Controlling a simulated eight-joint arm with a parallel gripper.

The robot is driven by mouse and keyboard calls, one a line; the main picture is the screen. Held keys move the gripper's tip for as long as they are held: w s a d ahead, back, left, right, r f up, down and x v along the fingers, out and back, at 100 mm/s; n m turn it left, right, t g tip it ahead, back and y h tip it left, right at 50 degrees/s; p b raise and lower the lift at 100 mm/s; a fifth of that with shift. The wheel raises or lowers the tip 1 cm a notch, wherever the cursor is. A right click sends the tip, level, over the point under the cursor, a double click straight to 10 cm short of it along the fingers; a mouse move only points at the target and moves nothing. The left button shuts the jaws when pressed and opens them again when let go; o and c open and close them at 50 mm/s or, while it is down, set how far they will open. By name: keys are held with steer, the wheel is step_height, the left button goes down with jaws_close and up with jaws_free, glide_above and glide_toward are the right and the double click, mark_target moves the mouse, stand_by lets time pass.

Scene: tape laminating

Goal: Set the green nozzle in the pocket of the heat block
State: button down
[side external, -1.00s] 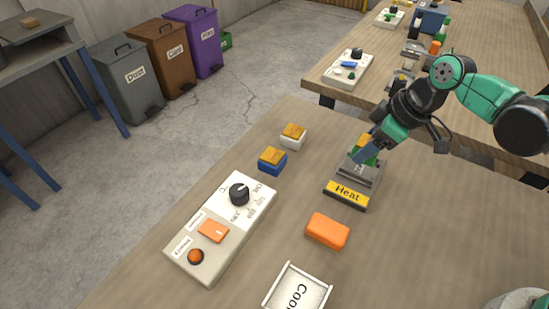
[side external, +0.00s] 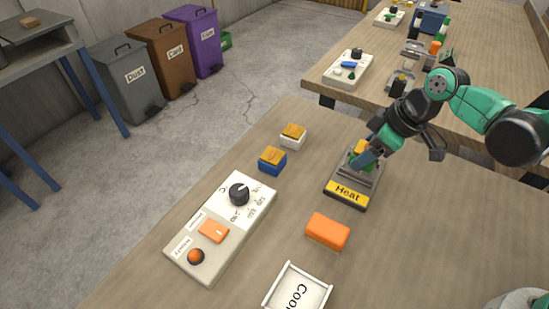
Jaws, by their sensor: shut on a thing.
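The heat block (side external: 349,191) is a dark grey base with a yellow "Heat" label on its near side. It stands on the table right of the middle of the view. My gripper (side external: 361,160) is over the top of the heat block, pointing down, and is shut on the green nozzle (side external: 357,161). Only small green parts of the nozzle show, with a yellow-orange piece above them. The fingers hide the pocket, so I cannot tell whether the nozzle is in it or just above it.
A control panel (side external: 222,228) with a black knob lies to the left. An orange block (side external: 328,231) and a white "Cool" tray (side external: 297,292) are nearer. A blue block (side external: 272,160) and a white block (side external: 293,136), both orange-topped, stand left of the heat block. The table's right side is clear.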

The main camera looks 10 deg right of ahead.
steer(key=shift+f, duration=0.4)
steer(key=shift+c, duration=0.6)
jaws_free()
steer(key=shift+v, duration=2.8)
steer(key=s+d+r+m+t+h, duration=0.3)
steer(key=s+d+r+m+t, duration=0.1)
steer(key=d+m, duration=0.4)
steer(key=shift+s+d+r+m, duration=0.35)
steer(key=shift+s+r+m, duration=0.25)
steer(key=shift+s, duration=0.3)
